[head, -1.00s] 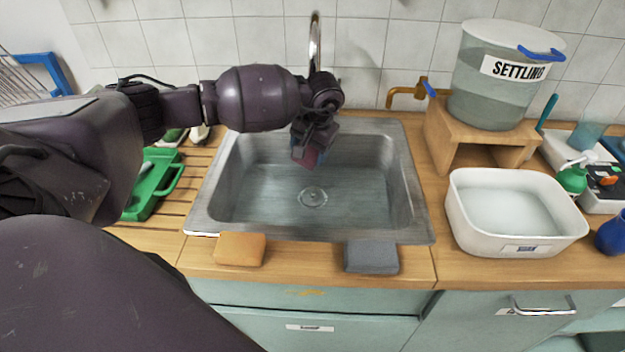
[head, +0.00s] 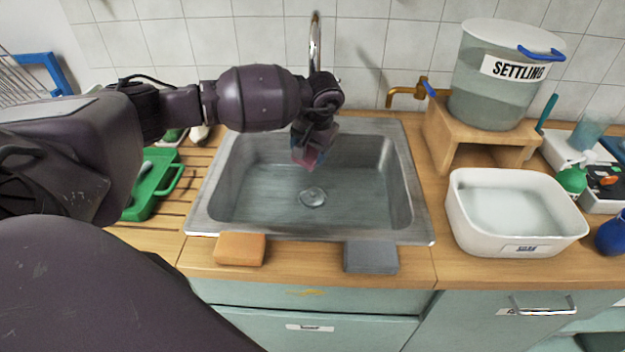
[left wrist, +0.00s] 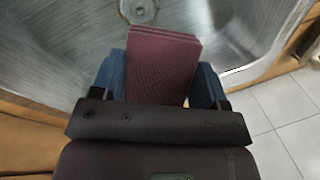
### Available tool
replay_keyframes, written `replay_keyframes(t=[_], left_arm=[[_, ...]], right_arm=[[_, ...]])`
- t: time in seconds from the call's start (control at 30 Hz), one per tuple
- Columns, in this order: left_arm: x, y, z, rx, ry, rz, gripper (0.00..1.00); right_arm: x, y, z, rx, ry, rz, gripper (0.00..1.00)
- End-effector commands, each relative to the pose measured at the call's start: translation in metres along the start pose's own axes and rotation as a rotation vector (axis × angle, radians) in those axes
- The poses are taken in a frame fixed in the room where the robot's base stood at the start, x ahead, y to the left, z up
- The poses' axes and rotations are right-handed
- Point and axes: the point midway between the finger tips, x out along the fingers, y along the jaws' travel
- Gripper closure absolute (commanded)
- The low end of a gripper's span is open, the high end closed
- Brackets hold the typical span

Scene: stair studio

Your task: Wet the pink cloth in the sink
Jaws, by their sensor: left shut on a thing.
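My left gripper (head: 313,151) is over the back part of the steel sink (head: 230,190), below the tap (head: 314,45). It is shut on the folded pink cloth (head: 307,158), which looks dark pink. In the left wrist view the cloth (left wrist: 162,62) stands out between the two blue fingers (left wrist: 160,80), with the sink and its drain (left wrist: 138,8) beyond. I cannot tell whether the cloth touches water. My right gripper is not in view.
An orange sponge (head: 240,249) and a grey sponge (head: 371,257) lie on the front counter edge. A white basin (head: 466,218) of water stands right of the sink. Behind it, a bucket marked SETTLING (head: 490,100) sits on a wooden stand (head: 438,142). A green tray (head: 150,190) lies left.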

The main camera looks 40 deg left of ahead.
Motion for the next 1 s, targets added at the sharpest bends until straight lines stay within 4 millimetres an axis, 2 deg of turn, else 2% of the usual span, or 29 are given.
replay_keyframes(t=[0.47, 1.0], left_arm=[[-0.003, -0.001, 0.000, 0.000, 0.001, 0.000, 0.51], [-0.040, -0.010, -0.002, -0.001, 0.002, -0.001, 0.51]], right_arm=[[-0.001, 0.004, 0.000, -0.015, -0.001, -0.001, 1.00], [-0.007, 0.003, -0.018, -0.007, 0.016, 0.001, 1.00]])
